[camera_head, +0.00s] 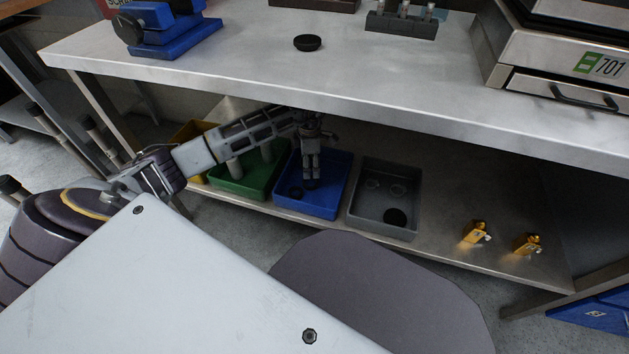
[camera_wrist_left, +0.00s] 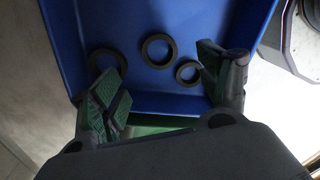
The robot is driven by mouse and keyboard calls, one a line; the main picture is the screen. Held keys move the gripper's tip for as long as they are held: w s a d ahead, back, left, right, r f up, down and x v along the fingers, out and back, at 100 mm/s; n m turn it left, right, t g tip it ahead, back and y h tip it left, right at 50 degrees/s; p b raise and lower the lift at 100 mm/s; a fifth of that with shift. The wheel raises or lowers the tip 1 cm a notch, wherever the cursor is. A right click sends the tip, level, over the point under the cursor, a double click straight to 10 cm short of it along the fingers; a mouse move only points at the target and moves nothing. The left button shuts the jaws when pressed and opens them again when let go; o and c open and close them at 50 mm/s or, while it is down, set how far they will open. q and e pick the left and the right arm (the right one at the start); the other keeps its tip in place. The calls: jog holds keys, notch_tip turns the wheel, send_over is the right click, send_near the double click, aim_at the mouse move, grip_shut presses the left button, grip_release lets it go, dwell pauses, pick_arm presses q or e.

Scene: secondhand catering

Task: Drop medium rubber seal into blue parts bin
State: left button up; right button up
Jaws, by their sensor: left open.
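The blue parts bin (camera_head: 334,196) stands on the lower shelf between a green bin and a grey bin. It fills much of the left wrist view (camera_wrist_left: 210,20). Three black rubber rings lie in it there: one at left (camera_wrist_left: 106,64), partly behind a finger, one in the middle (camera_wrist_left: 157,50), and a smaller one at right (camera_wrist_left: 188,72). I cannot tell for sure which is the medium seal. My left gripper (camera_head: 311,176) points down over the blue bin, its fingers (camera_wrist_left: 168,84) apart with nothing between them. My right gripper is out of view.
The green bin (camera_head: 240,186) and a yellow bin (camera_head: 188,135) are left of it. The grey bin (camera_head: 375,219) at right holds round parts. Two brass fittings (camera_head: 476,233) (camera_head: 528,243) lie farther right. The tabletop (camera_head: 250,62) overhangs my left arm and bears a black round piece (camera_head: 307,42).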

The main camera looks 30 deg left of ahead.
pick_arm(q)
jog(key=shift+r, duration=2.7)
